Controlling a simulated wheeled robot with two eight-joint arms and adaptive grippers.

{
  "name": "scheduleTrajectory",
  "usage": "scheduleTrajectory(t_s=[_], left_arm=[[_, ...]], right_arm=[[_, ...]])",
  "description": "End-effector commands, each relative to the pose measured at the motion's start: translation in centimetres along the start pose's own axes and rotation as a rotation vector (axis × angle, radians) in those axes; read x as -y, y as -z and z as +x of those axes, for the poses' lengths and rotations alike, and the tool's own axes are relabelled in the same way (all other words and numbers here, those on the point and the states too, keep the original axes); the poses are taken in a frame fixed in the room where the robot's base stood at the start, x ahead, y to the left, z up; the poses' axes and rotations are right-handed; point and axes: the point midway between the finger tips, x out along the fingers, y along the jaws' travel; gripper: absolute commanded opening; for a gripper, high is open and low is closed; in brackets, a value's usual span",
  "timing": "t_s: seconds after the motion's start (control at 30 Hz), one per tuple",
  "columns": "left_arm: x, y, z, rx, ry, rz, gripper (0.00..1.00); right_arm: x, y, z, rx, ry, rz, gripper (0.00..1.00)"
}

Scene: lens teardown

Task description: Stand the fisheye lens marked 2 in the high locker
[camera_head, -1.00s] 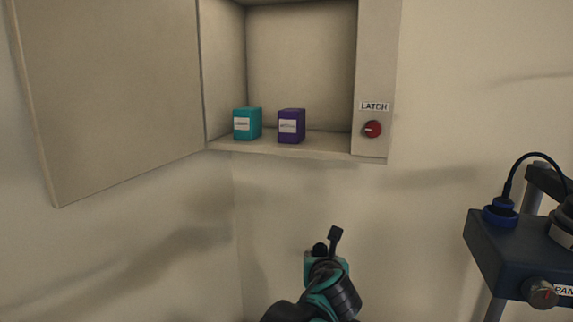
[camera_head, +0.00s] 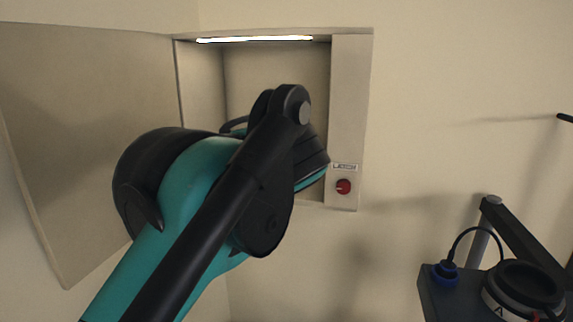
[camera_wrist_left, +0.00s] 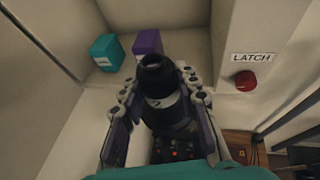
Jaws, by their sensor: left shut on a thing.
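The lens points toward the locker, in front of the teal box and the purple box. The high locker (camera_head: 351,110) is open in the head view, with a lit strip at its top. My left arm covers most of its opening there and hides the gripper and lens. I cannot tell whether the lens touches the shelf. My right gripper is not in view.
A teal box (camera_wrist_left: 106,53) and a purple box (camera_wrist_left: 147,42) stand on the locker shelf. A red latch knob (camera_head: 343,187) sits on the right frame. The locker door (camera_head: 85,120) is swung open leftward. A dark stand (camera_head: 445,295) with a cable is lower right.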

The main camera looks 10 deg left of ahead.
Motion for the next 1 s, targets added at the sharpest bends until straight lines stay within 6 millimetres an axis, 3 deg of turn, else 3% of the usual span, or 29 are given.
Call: scheduleTrajectory(t_s=[0.3, 0.6, 1.0], left_arm=[[2.3, -3.7, 8.2, 0.001, -0.002, 0.000, 0.00], [4.1, -6.1, 14.2, 0.001, 0.000, 0.000, 0.00], [4.1, -1.7, 15.9, 0.000, 0.000, 0.001, 0.00]], right_arm=[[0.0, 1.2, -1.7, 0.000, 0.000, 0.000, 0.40], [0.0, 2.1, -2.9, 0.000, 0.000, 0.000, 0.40], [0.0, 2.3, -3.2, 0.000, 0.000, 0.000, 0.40]])
